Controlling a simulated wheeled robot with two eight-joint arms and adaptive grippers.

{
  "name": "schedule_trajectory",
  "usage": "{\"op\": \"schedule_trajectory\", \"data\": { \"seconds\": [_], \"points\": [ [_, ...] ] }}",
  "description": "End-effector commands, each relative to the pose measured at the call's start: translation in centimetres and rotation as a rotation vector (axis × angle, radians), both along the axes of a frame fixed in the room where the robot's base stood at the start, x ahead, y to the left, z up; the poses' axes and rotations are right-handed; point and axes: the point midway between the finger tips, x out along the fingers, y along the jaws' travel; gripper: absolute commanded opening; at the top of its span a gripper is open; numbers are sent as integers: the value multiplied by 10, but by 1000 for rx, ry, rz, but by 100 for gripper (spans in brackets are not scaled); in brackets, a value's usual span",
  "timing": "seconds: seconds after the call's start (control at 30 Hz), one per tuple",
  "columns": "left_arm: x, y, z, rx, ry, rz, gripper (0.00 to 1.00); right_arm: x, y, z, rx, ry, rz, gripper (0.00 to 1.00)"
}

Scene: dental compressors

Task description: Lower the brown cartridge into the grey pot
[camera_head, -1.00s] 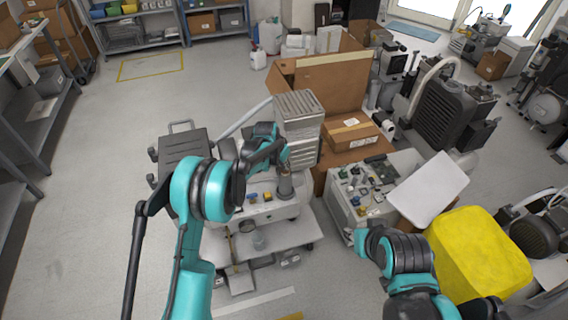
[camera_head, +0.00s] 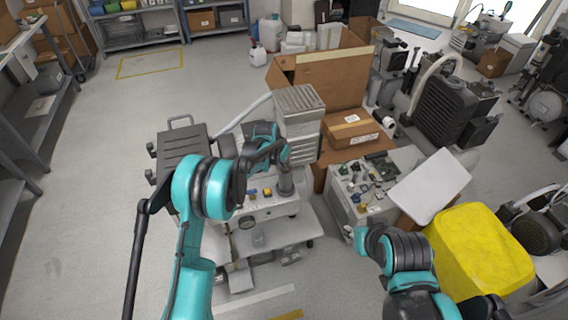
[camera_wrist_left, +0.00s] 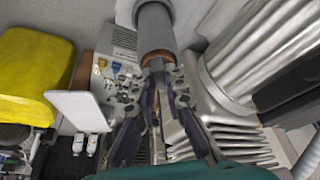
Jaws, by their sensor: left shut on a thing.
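My left gripper (camera_head: 284,158) is shut on the top of the brown cartridge, above the white bench unit. In the left wrist view the fingertips (camera_wrist_left: 158,72) close on a narrow grey neck. In the head view a dark grey cylinder (camera_head: 286,184) shows directly under the fingertips. I cannot tell where cartridge ends and grey pot begins, or how deep one sits in the other.
A grey finned compressor block (camera_head: 299,100) stands close behind the left gripper. A control box (camera_head: 345,212) with small parts and a yellow-covered block (camera_head: 480,255) are at right.

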Motion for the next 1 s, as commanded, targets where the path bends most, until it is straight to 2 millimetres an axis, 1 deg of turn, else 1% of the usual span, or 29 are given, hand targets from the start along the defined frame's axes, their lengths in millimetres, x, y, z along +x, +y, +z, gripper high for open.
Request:
{"op": "schedule_trajectory", "data": {
  "seconds": [0.03,0.07,0.1,0.13,0.4,0.53,0.67,0.8,1.0],
  "points": [
    [0,0,0,0,0,0,14,0,0,0,0,0,0,33],
    [0,0,0,0,0,0,22,0,0,0,0,0,0,33],
    [0,0,0,0,0,0,32,0,0,0,0,0,0,33],
    [0,0,0,0,0,0,35,0,0,0,0,0,0,33],
    [0,0,1,0,0,0,35,0,0,0,0,0,0,33],
    [-3,2,9,0,0,0,35,0,0,0,0,0,0,33],
    [-10,7,29,0,0,1,35,0,0,0,0,0,0,33],
    [-21,14,59,0,0,1,35,0,0,0,0,0,0,33],
    [-32,22,93,0,0,1,35,0,0,0,0,0,0,33]
  ]
}}
